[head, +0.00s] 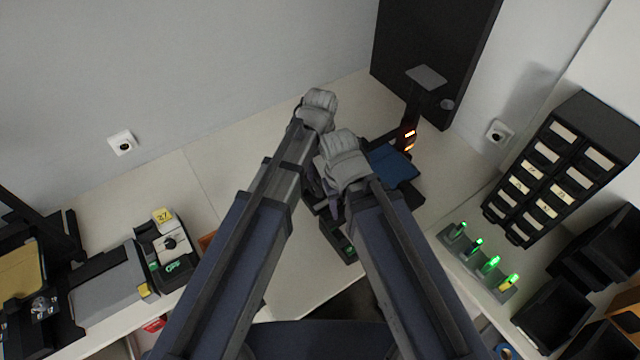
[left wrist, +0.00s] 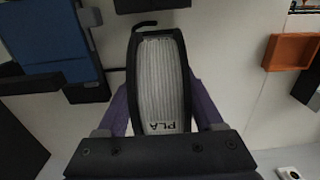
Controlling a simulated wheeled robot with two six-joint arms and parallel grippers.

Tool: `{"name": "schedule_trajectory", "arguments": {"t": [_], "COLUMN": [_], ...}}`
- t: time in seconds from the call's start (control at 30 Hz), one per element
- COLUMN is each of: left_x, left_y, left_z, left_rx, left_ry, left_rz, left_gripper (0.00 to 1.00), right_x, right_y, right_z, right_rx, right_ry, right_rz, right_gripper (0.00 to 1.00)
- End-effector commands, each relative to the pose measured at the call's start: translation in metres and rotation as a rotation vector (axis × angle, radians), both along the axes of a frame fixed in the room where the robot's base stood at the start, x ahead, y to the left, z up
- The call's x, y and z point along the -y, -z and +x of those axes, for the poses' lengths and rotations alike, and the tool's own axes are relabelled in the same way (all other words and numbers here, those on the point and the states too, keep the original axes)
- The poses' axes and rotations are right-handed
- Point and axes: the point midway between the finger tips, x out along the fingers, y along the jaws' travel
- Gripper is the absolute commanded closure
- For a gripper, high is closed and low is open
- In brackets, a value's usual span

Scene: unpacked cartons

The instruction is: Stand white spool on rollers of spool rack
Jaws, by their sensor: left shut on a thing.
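The white spool (left wrist: 160,85) fills the middle of the left wrist view, with pale wound filament, dark flanges and the letters PLA. My left gripper (left wrist: 160,108) has a purple finger on each side of it and is shut on it. In the head view the spool is hidden behind my arms. There my left arm's grey wrist (head: 318,108) is beside my right arm's grey wrist, over the middle of the table. The fingers of my right gripper are hidden well enough that their opening cannot be told. I cannot make out the rollers of the spool rack; my arms cover that area.
A dark machine with a blue plate (head: 392,165) is close to the right of my wrists. An orange tray (left wrist: 291,52) shows in the left wrist view. Black drawers (head: 550,170) and a green-lit strip (head: 480,262) are at right. Bare table (head: 235,145) lies toward the wall.

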Motion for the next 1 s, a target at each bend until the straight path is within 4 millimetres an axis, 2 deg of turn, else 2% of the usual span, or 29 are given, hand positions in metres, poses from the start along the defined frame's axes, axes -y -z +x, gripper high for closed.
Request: {"name": "schedule_trajectory", "arguments": {"t": [0.27,0.6,1.0], "left_x": [0.0,0.0,0.0], "left_y": [0.008,0.048,0.05], "left_z": [0.0,0.0,0.0], "left_rx": [0.0,0.0,0.0], "left_ry": [0.0,0.0,0.0], "left_rz": [0.0,0.0,0.0], "left_gripper": [1.0,1.0,1.0], "right_x": [0.0,0.0,0.0], "right_y": [0.008,0.048,0.05], "right_z": [0.0,0.0,0.0], "right_rx": [0.0,0.0,0.0], "right_ry": [-0.002,-0.008,-0.008], "right_rz": [0.0,-0.002,-0.002], "right_gripper": [0.5,0.5,0.5]}}
